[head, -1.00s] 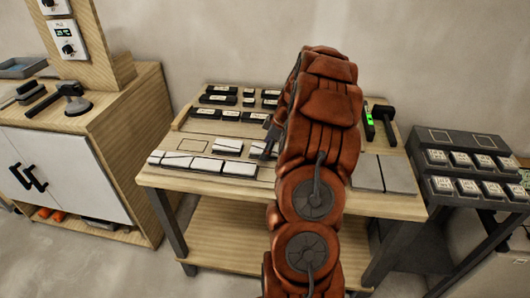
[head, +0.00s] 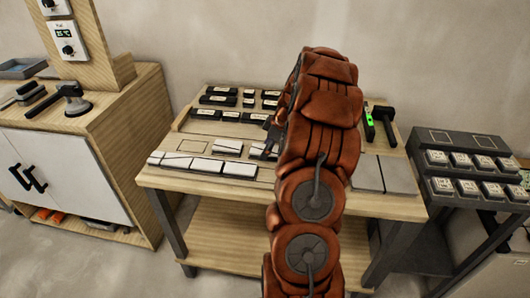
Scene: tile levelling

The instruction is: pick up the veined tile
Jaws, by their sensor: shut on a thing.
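My gripper (head: 270,144) is over the middle of the wooden table, mostly hidden behind my own arm. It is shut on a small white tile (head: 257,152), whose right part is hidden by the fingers. Any veining on this tile is too small to make out, and I cannot tell whether it touches the table. Another small white tile (head: 229,147) with a faint dark line lies just left of it. In front of them is a row of white tiles (head: 207,166), with a dark line on one near its left end.
Black blocks with pale labels (head: 218,99) stand at the back of the table (head: 165,180). Large grey tiles (head: 398,174), a green-lit tool (head: 368,124) and a black hammer (head: 384,115) are right of my arm. A dark rack (head: 455,165) stands farther right.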

